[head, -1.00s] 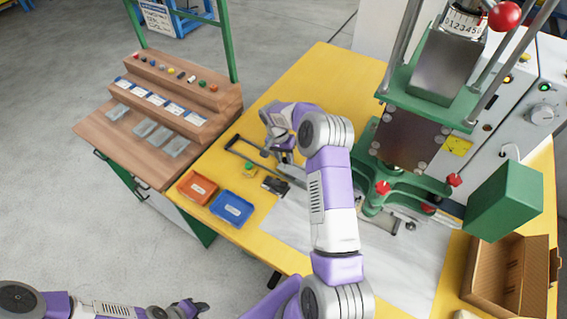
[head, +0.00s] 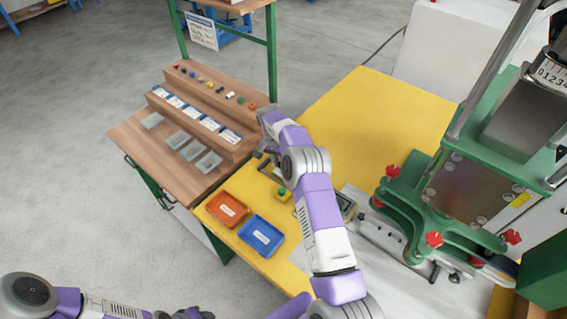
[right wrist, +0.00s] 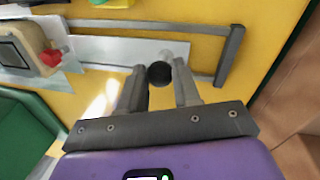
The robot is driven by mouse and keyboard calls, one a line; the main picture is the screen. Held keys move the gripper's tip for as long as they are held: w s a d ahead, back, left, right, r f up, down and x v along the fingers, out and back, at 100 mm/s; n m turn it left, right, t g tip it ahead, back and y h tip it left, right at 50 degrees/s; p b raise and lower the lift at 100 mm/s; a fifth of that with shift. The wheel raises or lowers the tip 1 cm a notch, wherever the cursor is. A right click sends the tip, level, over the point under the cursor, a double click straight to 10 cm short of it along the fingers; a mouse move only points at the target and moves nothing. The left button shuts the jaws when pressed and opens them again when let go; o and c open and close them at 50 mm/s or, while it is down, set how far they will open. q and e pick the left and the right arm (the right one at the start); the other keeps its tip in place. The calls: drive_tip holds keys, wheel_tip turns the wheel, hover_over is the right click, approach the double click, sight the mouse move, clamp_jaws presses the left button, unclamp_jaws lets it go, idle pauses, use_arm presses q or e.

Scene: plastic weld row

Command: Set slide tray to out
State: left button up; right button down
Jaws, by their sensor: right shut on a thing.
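The slide tray is a pale metal plate (right wrist: 110,50) between grey rails on the yellow table. Its black knob (right wrist: 159,73) stands near the plate's outer end, a short gap from the rails' end bar (right wrist: 230,55). My right gripper (right wrist: 160,88) is shut on the knob, with one finger on each side. In the head view my right gripper (head: 268,152) is at the table's left side, by the brown bench, and my arm hides much of the tray. My left gripper (head: 193,314) is cut by the bottom edge; its jaws are unclear.
The green press (head: 450,190) with red knobs stands at the right. An orange bin (head: 227,209) and a blue bin (head: 261,235) sit at the table's left edge, near the rails. A small yellow-green block (head: 284,194) lies close to my right arm. The far yellow tabletop is clear.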

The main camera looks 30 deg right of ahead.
idle(0.3)
drive_tip(key=c, duration=0.8)
unclamp_jaws()
wheel_tip(320, 180, up, 7)
drive_tip(key=w+p, duration=0.1)
drive_tip(key=shift+a+r, duration=0.2)
drive_tip(key=shift+a, duration=0.15)
drive_tip(key=shift+w, duration=0.1)
